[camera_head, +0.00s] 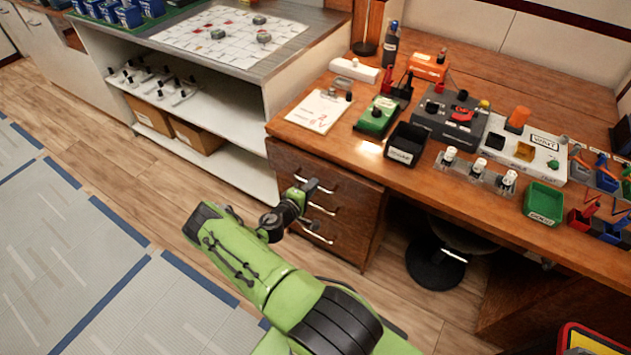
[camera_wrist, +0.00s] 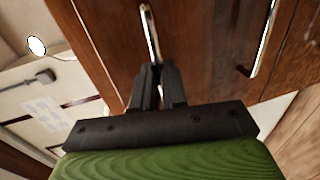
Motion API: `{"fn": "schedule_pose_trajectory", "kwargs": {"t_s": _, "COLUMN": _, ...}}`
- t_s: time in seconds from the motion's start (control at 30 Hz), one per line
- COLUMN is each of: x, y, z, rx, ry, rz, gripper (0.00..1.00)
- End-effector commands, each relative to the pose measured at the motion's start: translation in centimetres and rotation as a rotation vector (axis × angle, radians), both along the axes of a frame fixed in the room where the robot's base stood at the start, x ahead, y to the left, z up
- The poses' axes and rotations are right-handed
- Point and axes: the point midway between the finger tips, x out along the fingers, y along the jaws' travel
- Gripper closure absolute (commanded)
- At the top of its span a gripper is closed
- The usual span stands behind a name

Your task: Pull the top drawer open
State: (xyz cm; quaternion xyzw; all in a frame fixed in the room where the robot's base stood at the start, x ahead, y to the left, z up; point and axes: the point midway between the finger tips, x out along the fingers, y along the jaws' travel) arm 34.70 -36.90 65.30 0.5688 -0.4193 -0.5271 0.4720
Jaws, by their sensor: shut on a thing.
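The wooden drawer unit (camera_head: 345,215) under the desk has a column of drawers with silver bar handles. My gripper (camera_head: 308,187) is at the top drawer's handle (camera_head: 328,187), in front of the drawer face. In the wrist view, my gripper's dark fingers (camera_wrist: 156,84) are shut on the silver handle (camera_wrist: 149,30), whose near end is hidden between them. Another drawer handle (camera_wrist: 264,38) shows to the right there. The top drawer front looks flush with the unit in the head view, though my gripper partly covers it.
The desk top (camera_head: 345,142) above holds a black bin (camera_head: 405,145), a green device (camera_head: 378,117) and other gear. A white shelf unit (camera_head: 225,130) stands left of the drawers. A stool (camera_head: 440,262) is to the right. Floor in front is free.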

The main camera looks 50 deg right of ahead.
Motion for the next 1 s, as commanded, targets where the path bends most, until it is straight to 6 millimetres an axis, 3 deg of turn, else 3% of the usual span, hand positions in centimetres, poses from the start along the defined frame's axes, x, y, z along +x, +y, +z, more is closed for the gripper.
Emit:
{"fn": "schedule_pose_trajectory", "kwargs": {"t_s": 0.7, "x": -1.8, "y": 18.9, "z": -0.1, "rx": 0.003, "ry": 0.002, "rz": 0.001, "gripper": 1.0}}
{"fn": "schedule_pose_trajectory", "kwargs": {"t_s": 1.0, "x": -2.3, "y": 24.1, "z": -0.1, "rx": 0.002, "ry": 0.001, "rz": -0.001, "gripper": 1.0}}
